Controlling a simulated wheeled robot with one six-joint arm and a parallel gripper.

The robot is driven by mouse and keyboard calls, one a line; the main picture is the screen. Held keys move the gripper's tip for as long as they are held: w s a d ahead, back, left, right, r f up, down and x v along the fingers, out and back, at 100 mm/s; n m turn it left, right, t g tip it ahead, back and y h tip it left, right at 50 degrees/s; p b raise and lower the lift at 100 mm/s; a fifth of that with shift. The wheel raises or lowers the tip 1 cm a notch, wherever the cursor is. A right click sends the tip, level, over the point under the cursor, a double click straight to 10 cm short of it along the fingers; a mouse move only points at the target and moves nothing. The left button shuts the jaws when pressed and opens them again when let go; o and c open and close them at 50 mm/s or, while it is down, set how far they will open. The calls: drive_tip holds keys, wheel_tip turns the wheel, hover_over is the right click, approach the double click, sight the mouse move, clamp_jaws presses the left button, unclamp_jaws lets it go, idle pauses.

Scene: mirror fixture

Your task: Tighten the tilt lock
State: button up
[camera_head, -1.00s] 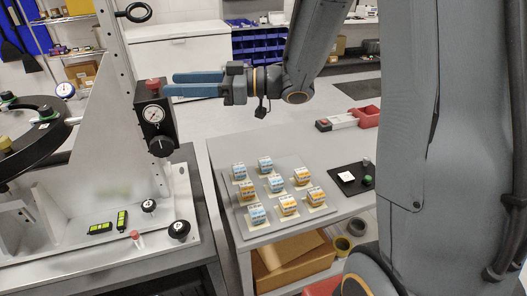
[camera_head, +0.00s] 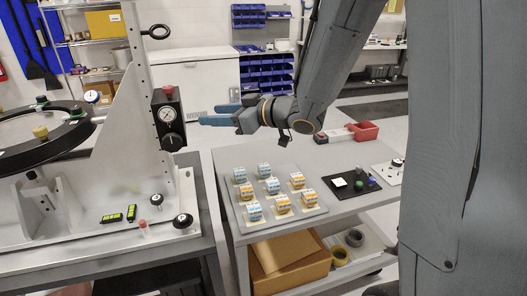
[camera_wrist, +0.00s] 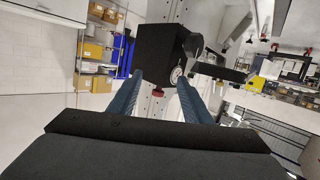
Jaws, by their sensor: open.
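The mirror fixture stands at left in the head view, with an upright pale plate (camera_head: 115,105) and a dark round ring (camera_head: 28,150). A black box (camera_head: 160,101) with a red button (camera_head: 168,90), a round gauge (camera_head: 168,114) and a black knob (camera_head: 172,141) sits on the plate's right edge. Two more black knobs (camera_head: 183,221) (camera_head: 157,199) are on the base. I cannot tell which part is the tilt lock. My gripper (camera_head: 208,114) is open and empty, right of the box. In the wrist view the box (camera_wrist: 155,48) is beyond the blue fingers (camera_wrist: 158,88).
Floor shows between fixture and cart.

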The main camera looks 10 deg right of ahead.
drive_tip(key=s+d+f+m+h+b, duration=0.1)
drive_tip(key=d+f+m+h+b, duration=0.1)
drive_tip(key=d+f+m+h, duration=0.3)
drive_tip(key=shift+s+d+f+m+g+h, duration=0.2)
drive_tip(key=shift+d+f+m+g+h, duration=0.1)
drive_tip(key=shift+d+f+h, duration=2.2)
drive_tip(key=shift+d+f+y, duration=0.15)
drive_tip(key=shift+d+y, duration=0.35)
drive_tip(key=shift+d, duration=0.25)
